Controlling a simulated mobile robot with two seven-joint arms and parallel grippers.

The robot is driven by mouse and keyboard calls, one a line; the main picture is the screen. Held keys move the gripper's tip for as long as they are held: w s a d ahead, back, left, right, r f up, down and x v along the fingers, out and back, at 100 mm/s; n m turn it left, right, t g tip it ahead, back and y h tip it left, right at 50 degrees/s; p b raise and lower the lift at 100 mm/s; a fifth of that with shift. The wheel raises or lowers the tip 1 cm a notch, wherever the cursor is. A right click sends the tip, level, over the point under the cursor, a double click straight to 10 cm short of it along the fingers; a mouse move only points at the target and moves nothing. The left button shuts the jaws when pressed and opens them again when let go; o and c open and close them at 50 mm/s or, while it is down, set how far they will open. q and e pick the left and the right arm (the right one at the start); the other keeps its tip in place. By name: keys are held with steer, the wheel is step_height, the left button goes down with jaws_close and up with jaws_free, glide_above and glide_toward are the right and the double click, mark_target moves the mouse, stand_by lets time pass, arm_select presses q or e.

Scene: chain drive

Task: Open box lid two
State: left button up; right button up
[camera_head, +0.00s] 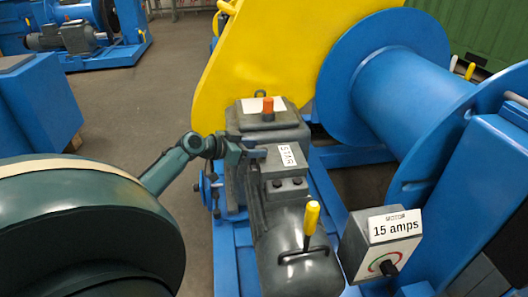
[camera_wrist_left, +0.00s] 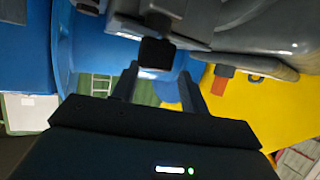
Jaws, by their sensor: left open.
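A small grey box (camera_head: 285,187) with two dark knobs sits on top of the grey motor (camera_head: 295,250). A white plate marked STAR (camera_head: 287,155) stands at its back edge; I cannot tell whether it is on a lid. My left gripper (camera_head: 252,153) is at the left of this plate, open and apparently empty. In the left wrist view the fingers (camera_wrist_left: 160,82) are spread, with a dark block (camera_wrist_left: 157,53) just beyond their tips; whether they touch it is unclear. Which part is lid two I cannot tell. My right gripper is out of view.
Behind is a grey housing (camera_head: 268,125) with an orange-red plug (camera_head: 267,108). A yellow-handled lever (camera_head: 311,218) rises from the motor. A meter box marked 15 amps (camera_head: 383,240) stands at the right. A yellow guard (camera_head: 270,50) and blue drum (camera_head: 385,80) bound the back.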

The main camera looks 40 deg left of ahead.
mark_target(264, 148)
arm_select(q)
steer(key=shift+b+x, duration=0.3)
steer(key=shift+x, duration=1.7)
jaws_close()
